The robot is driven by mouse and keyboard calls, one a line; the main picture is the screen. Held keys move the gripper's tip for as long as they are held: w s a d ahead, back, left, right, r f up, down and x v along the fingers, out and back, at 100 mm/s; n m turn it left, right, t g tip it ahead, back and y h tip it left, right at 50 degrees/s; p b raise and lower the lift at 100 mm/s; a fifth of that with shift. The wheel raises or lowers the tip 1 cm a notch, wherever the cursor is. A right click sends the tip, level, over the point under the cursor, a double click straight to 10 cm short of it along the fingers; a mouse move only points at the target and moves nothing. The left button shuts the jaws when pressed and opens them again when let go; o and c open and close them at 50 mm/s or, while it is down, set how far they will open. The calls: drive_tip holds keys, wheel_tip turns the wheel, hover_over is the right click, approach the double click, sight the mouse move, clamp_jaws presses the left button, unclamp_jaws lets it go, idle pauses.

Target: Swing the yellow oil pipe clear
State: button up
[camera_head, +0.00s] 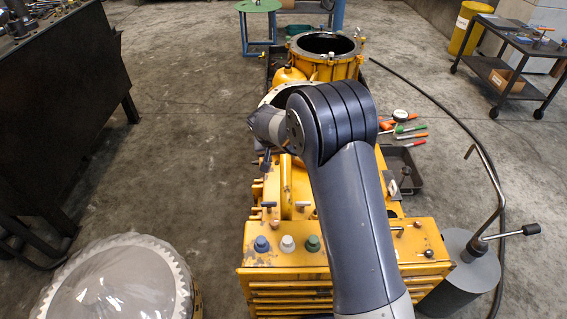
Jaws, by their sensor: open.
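The yellow transmission (263,215) stands in the middle, behind and partly under my arm. A curved yellow pipe (287,186), which looks like the oil pipe, runs along its top just left of my arm. Its far end and right side are hidden, so I cannot tell how it is fastened. My gripper (266,160) hangs from my wrist, left of my elbow, above the transmission's left side. Only a small dark part of it shows. It is open, apart from the pipe as far as I can see, and I see nothing held in it.
A ribbed yellow box (290,283) with coloured caps is in front. A grey cylinder (465,275) with a bent rod stands right. Hand tools (408,130) and a dark tray (405,168) lie right of the transmission. A large toothed disc (115,285) is front left.

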sight(285, 163)
drive_tip(key=b+x, duration=0.1)
drive_tip(key=x, duration=0.6)
drive_tip(key=shift+c, duration=0.6)
clamp_jaws()
